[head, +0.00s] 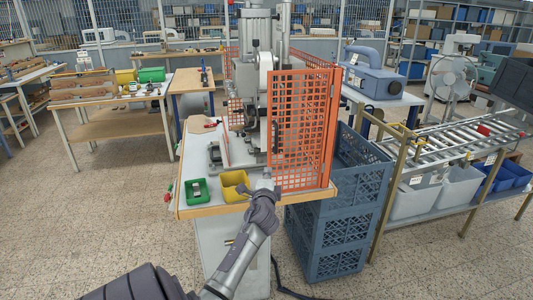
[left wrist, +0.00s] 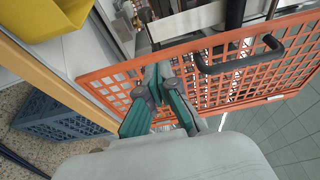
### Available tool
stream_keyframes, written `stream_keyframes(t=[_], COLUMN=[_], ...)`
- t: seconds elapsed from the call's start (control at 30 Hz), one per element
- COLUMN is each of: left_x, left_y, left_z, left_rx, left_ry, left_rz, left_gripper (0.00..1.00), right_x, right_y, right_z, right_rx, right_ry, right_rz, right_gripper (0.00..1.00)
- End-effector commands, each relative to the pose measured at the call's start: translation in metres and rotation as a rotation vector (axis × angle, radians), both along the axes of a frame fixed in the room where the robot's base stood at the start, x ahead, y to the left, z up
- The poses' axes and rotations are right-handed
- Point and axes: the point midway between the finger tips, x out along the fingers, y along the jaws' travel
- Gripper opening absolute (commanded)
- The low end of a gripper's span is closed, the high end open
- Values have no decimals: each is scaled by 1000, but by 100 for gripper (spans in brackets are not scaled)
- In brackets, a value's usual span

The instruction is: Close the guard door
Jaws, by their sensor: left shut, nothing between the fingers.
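The orange mesh guard door (head: 297,130) stands upright at the front right of the stamping press (head: 255,85). To its left the front of the press shows uncovered. In the left wrist view, the door (left wrist: 115,82) crosses the picture with a black bar handle (left wrist: 240,62) on it. My left gripper (head: 266,182) is at the lower left edge of the door in the head view. In the left wrist view, its fingers (left wrist: 158,74) are shut and empty, close to the mesh and left of the handle; I cannot tell whether they touch it. My right gripper is out of view.
A green bin (head: 196,191) and a yellow bin (head: 235,186) sit on the table's front edge, left of my left gripper. Blue crates (head: 328,240) stand right of the table. A roller conveyor (head: 450,145) is further right. The floor in front is mostly clear.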

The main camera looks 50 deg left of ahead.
Motion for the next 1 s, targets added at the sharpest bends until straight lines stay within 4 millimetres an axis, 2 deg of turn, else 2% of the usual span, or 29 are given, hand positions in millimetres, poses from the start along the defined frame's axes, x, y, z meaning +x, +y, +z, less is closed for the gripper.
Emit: stream_keyframes(t=[0.13, 0.23, 0.5, 0.6, 0.8, 1.0], left_x=[-23, -37, -80, -90, -97, -96], left_y=[4, 6, 12, 13, 14, 14], left_z=[-3, -5, -5, -5, -3, -7], left_rx=[3, 2, 1, -1, -2, -9], left_ry=[5, 6, 8, 6, 6, 8], left_rz=[1, 1, 0, 0, 0, -2], left_gripper=[0, 0, 0, 0, 0, 0], right_x=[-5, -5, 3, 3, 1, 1], right_y=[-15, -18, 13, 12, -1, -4], right_z=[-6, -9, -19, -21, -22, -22], right_rx=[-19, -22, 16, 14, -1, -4], right_ry=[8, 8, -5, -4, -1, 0], right_rz=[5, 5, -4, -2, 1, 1], right_gripper=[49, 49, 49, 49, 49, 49])
